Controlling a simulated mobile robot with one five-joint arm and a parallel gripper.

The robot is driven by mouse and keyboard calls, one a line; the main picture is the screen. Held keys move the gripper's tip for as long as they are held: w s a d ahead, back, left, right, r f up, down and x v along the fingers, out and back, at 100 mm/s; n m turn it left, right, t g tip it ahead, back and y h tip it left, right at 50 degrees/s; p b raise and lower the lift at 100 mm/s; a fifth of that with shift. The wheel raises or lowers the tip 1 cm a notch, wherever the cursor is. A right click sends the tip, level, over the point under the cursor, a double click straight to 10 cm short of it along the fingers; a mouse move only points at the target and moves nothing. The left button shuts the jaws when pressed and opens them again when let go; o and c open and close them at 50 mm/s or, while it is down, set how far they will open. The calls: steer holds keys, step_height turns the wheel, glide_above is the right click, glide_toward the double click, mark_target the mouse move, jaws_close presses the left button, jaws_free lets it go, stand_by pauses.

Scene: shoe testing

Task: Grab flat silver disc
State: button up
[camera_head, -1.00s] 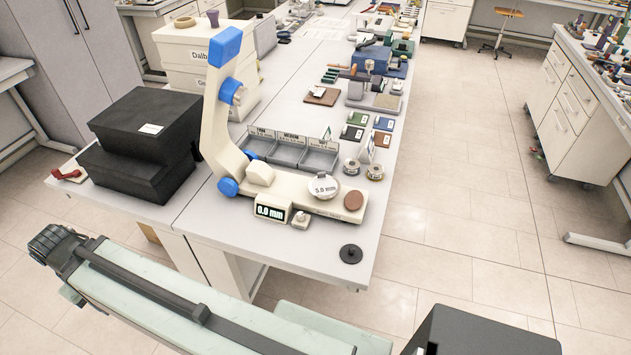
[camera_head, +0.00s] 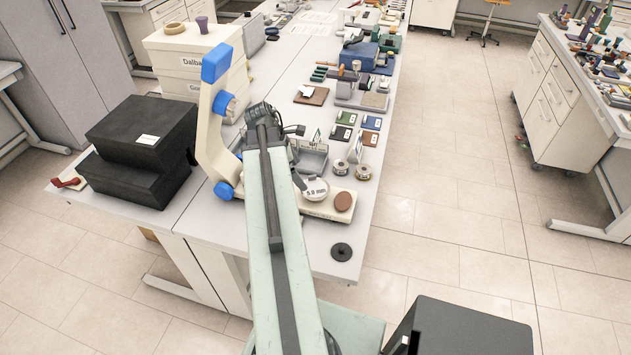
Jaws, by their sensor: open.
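The flat silver disc (camera_head: 314,189), labelled with a thickness in mm, lies on the cream base of the blue and white gauge (camera_head: 212,120). A dark part of my arm's end hides or borders its left edge. My gripper (camera_head: 292,131) is dark and small at the far end of my pale green arm.
A brown disc (camera_head: 343,201) lies right of the silver disc on the same base. A black disc (camera_head: 341,252) sits near the table's front edge. Two small spools (camera_head: 340,167) stand behind. Black boxes (camera_head: 140,150) stand at left. My arm hides the gauge's display.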

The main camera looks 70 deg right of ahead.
mark_target(316, 188)
steer(key=shift+s+d+r, duration=0.1)
steer(key=shift+s+d, duration=0.15)
steer(key=shift+s, duration=0.2)
steer(key=shift+s+d+r, duration=0.1)
steer(key=shift+s+d, duration=0.1)
steer(key=shift+s, duration=0.25)
steer(key=b+x, duration=0.2)
steer(key=x, duration=0.1)
steer(key=shift+w+a+b, duration=0.15)
steer(key=shift+b, duration=0.2)
steer(key=b+x, duration=0.4)
steer(key=x, duration=0.1)
steer(key=shift+s+b, duration=0.2)
steer(key=shift+b, duration=0.15)
steer(key=shift+r, duration=0.1)
steer(key=shift+c, duration=0.3)
steer(key=shift+r, duration=0.1)
steer(key=c, duration=1.2)
